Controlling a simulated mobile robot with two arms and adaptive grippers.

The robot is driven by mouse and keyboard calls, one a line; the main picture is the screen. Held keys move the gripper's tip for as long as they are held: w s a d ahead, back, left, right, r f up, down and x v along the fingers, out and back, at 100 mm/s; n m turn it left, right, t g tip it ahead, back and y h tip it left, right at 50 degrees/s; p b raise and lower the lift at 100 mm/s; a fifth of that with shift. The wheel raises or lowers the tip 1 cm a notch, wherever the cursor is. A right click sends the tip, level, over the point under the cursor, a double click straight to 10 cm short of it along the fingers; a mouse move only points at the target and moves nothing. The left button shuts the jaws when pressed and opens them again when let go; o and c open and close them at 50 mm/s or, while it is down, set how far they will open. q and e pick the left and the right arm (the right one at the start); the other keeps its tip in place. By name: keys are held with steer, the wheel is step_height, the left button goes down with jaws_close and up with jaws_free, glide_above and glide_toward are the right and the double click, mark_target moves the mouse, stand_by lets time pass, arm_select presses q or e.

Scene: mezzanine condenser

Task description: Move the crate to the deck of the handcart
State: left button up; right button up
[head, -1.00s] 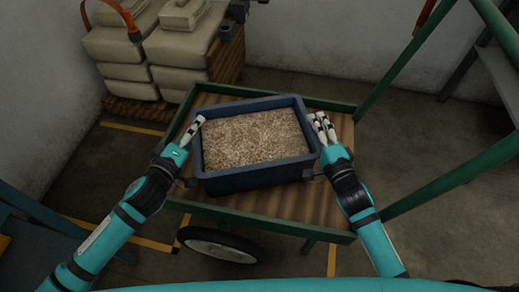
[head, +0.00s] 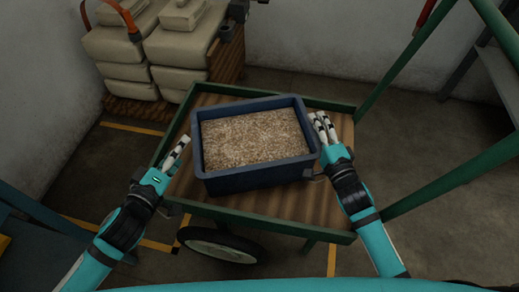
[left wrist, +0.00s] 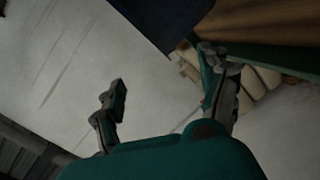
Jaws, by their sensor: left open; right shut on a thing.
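The blue crate (head: 255,178), filled with tan grainy material, sits on the wooden deck of the green-framed handcart (head: 205,97) in the head view. My right gripper (head: 322,128) is shut on the crate's right wall. My left gripper (head: 178,152) is open and empty, just left of the crate and apart from it. In the left wrist view my left gripper's fingers (left wrist: 168,92) are spread with nothing between them. A dark crate corner (left wrist: 165,22) shows above them, with part of the wooden deck at the upper right. The crate's underside is hidden.
Stacked pale sacks (head: 175,45) on a wooden pallet stand behind the cart at the upper left. The cart's green handle posts (head: 425,45) rise on the right. A black wheel (head: 222,245) is at the front. Bare deck shows in front of the crate.

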steer(key=o, duration=1)
steer(key=shift+d+r, duration=0.1)
steer(key=shift+r, duration=0.15)
steer(key=shift+f, duration=0.1)
steer(key=v, duration=1.2)
steer(key=shift+f, duration=0.2)
steer(key=shift+s, duration=0.1)
